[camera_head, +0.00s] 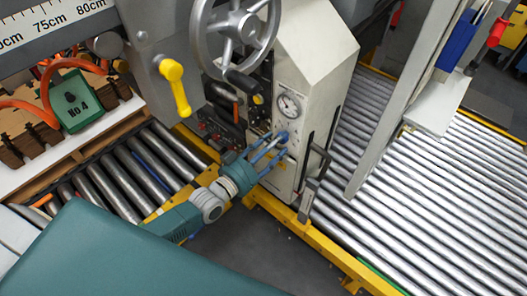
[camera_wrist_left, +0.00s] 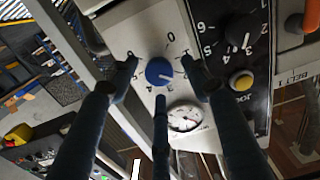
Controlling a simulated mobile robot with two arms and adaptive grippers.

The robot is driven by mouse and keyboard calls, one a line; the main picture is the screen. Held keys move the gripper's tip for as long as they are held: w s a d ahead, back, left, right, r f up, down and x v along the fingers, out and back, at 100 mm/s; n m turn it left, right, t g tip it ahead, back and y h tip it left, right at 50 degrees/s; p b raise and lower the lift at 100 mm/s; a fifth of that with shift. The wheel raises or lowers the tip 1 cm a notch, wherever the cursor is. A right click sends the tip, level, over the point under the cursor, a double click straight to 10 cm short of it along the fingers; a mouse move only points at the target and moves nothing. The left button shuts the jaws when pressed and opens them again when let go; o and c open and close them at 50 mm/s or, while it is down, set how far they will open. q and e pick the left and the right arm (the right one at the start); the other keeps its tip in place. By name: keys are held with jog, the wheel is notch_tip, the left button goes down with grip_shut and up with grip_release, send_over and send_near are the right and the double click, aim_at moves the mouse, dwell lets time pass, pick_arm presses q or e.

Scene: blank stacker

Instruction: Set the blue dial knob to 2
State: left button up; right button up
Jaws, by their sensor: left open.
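The blue dial knob (camera_wrist_left: 159,71) sits on a light panel, inside a ring of printed numbers, in the left wrist view. A 0 is above it, and a 3 and a 4 are below it. A small light mark shows near the knob's lower right; the exact setting is hard to read. In the head view the knob (camera_head: 284,136) is on the grey machine's front. My left gripper (camera_head: 270,148) is open in front of it. Its three fingers (camera_wrist_left: 158,98) spread around the knob without visibly gripping it and hide some numbers. My right gripper is not in view.
A round gauge (camera_wrist_left: 185,117) lies beside the knob. A black dial (camera_wrist_left: 243,28) and a yellow button (camera_wrist_left: 241,80) are on the neighbouring black panel. A handwheel (camera_head: 235,35) and a yellow-handled lever (camera_head: 174,85) stand nearby. Roller conveyors (camera_head: 430,190) flank the machine.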

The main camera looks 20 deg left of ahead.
pick_arm(q)
jog(key=v, duration=1.1)
jog(key=shift+r, duration=0.1)
jog(key=s+a+f+g+y, duration=0.2)
jog(key=s+f+g, duration=0.15)
jog(key=f, duration=0.75)
jog(key=s+a+f+g+y, duration=0.15)
jog(key=s+f, duration=0.35)
jog(key=f, duration=0.7)
jog(key=s+a+f+g+y, duration=0.2)
jog(key=s+a+f+g, duration=0.15)
jog(key=f, duration=0.75)
jog(key=s+d+f+g, duration=0.1)
jog(key=s+f+g, duration=0.1)
jog(key=s+f, duration=0.3)
jog(key=s+d+f+g, duration=0.2)
jog(key=s+f, duration=0.3)
jog(key=s, duration=0.8)
jog(key=s+d+f+g, duration=0.2)
jog(key=s+f, duration=0.3)
jog(key=s, duration=0.4)
jog(key=shift+f+g+y, duration=0.35)
jog(key=shift+f+g, duration=0.05)
jog(key=shift+g, duration=0.35)
jog(key=shift+c, duration=0.5)
